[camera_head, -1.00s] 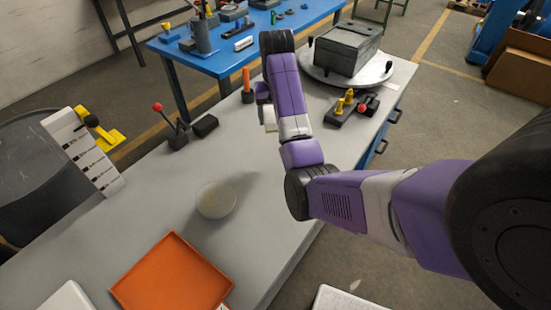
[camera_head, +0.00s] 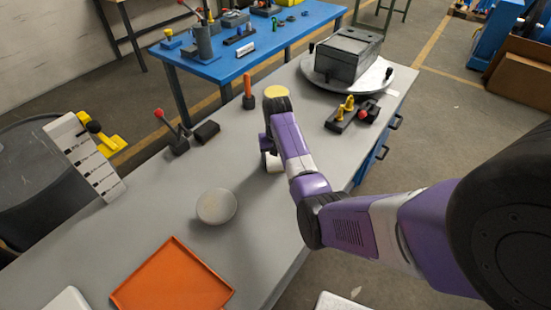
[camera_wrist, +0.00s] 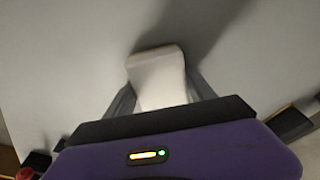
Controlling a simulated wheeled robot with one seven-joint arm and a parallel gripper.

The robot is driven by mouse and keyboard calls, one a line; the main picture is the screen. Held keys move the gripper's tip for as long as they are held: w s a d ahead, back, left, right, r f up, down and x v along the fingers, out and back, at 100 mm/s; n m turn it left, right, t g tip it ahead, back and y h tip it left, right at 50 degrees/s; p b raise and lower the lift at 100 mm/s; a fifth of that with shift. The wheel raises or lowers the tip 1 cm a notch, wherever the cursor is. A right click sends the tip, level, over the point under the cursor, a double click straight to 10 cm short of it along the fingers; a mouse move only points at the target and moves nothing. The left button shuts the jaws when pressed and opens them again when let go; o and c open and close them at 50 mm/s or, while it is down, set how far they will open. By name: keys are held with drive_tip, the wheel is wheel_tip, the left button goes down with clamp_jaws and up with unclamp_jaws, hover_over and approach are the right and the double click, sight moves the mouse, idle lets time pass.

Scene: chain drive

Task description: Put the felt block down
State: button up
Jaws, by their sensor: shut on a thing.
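The felt block (camera_wrist: 158,75) is a whitish block held between the two fingers of my gripper (camera_wrist: 160,92) in the wrist view. In the head view the pale block (camera_head: 274,162) shows just below my purple wrist, over the grey bench top (camera_head: 240,185). My gripper is shut on it, and its fingers are mostly hidden in the head view. A shadow falls beside the block in the wrist view. I cannot tell whether the block touches the bench.
An orange tray (camera_head: 172,282) and a round grey disc (camera_head: 216,206) lie nearer. A red-knobbed lever (camera_head: 175,138), an orange upright peg (camera_head: 248,92) and a yellow-pegged fixture (camera_head: 347,112) stand around my gripper. A dark box (camera_head: 347,57) sits on a round turntable behind.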

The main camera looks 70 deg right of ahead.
drive_tip(key=shift+f, duration=0.5)
